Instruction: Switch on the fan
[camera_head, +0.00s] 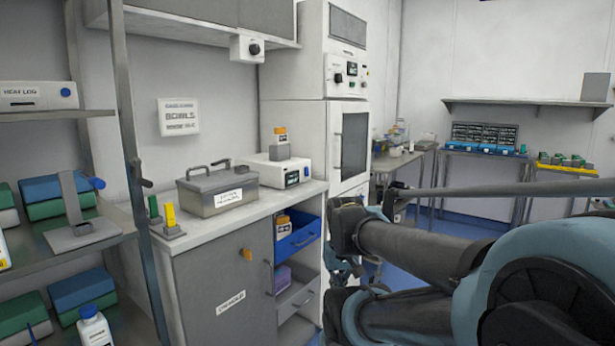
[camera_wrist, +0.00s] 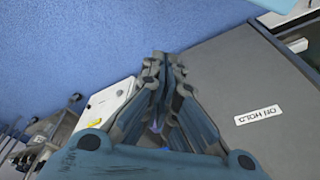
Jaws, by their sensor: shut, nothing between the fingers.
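No thing that I can clearly tell is a fan shows in either view. A white box with a dark round knob (camera_head: 248,48) is fixed under the front of the grey overhead hood (camera_head: 200,22) in the head view. I cannot tell the knob's setting. My gripper (camera_wrist: 162,62) is shut and empty in the wrist view, with its fingers together. It is left of a grey cabinet door with an upside-down label (camera_wrist: 258,115), and blue floor (camera_wrist: 80,45) shows beyond. In the head view my arm comes in from the right, and its fingertips are not clear.
A white counter (camera_head: 300,190) holds a grey lidded box (camera_head: 217,192) and a white device (camera_head: 283,172). A blue drawer (camera_head: 298,238) stands open below. A tall white cabinet (camera_head: 345,115) with controls is behind. A shelf rack with a metal post (camera_head: 138,190) stands at left.

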